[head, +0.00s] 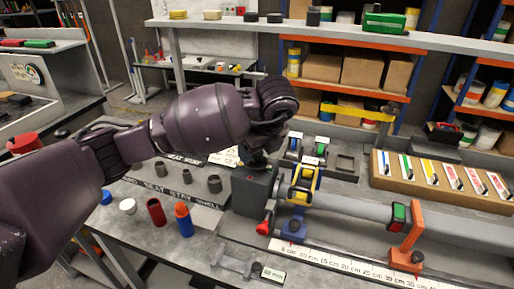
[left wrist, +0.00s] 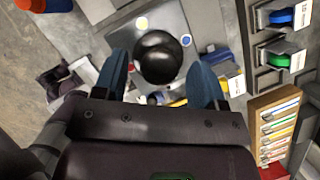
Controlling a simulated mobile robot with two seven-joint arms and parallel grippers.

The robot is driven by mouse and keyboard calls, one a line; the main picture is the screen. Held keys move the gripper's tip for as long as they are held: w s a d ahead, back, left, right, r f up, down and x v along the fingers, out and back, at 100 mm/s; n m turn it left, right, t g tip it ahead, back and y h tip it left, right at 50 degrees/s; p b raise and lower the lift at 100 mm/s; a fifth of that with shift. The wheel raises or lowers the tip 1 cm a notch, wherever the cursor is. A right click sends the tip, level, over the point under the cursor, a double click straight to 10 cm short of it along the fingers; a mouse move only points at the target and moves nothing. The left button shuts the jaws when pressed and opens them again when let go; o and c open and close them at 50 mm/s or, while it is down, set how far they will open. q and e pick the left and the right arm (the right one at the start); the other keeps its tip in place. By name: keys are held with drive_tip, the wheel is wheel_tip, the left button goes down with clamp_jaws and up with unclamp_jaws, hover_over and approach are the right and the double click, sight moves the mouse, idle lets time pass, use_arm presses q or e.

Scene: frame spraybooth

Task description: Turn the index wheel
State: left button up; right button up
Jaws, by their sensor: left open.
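A round black knob (left wrist: 158,57), apparently the index wheel, sits on a grey plate (left wrist: 178,22) with blue, white and yellow spots around it. My left gripper (left wrist: 160,78) is open above it, with one blue finger on each side of the knob. I cannot tell whether the fingers touch it. In the head view my left gripper (head: 258,160) is over the dark grey box (head: 252,193) of the bench fixture, and my wrist hides most of the knob. My right gripper is not in view.
A yellow and blue clamp (head: 303,186) and a long grey bar (head: 355,207) stand right of the box. A red bottle (head: 156,212) and a blue bottle (head: 184,220) stand in front left. A wooden rack of cards (head: 440,185) is at the right.

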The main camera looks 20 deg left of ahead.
use_arm(q)
drive_tip(key=shift+d+r, duration=0.15)
drive_tip(key=shift+r, duration=0.4)
drive_tip(key=p+v, duration=0.1)
drive_tip(key=v, duration=0.8)
drive_tip(key=shift+s+r, duration=0.2)
drive_tip(key=shift+r, duration=0.1)
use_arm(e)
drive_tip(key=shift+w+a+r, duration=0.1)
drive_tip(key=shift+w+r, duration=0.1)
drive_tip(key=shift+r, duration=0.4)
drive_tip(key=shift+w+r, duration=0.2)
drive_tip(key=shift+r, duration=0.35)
use_arm(q)
drive_tip(key=shift+d, duration=0.1)
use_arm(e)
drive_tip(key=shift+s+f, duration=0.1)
